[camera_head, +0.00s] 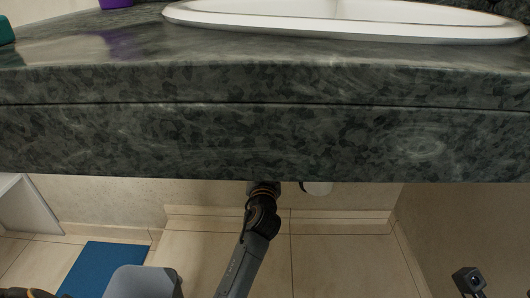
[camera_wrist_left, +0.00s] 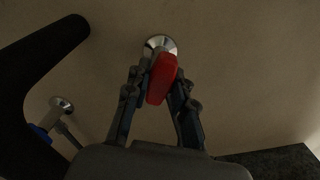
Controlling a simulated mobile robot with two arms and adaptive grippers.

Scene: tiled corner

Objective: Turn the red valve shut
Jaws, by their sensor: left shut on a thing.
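The red valve handle (camera_wrist_left: 161,82) shows in the left wrist view, in front of a round chrome wall plate (camera_wrist_left: 160,44) on the beige wall. My left gripper (camera_wrist_left: 158,76) has one finger on each side of the red handle and is shut on it. In the head view, an arm of mine reaches under the counter, and its gripper and the valve are hidden there. My right gripper is not in view.
A dark green stone counter (camera_head: 250,135) with a white basin (camera_head: 350,32) overhangs the valve area. Left of the valve are a thick black curved shape (camera_wrist_left: 25,75) and a second chrome fitting (camera_wrist_left: 61,104) with a blue part. A blue mat (camera_head: 98,262) lies on the tiled floor.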

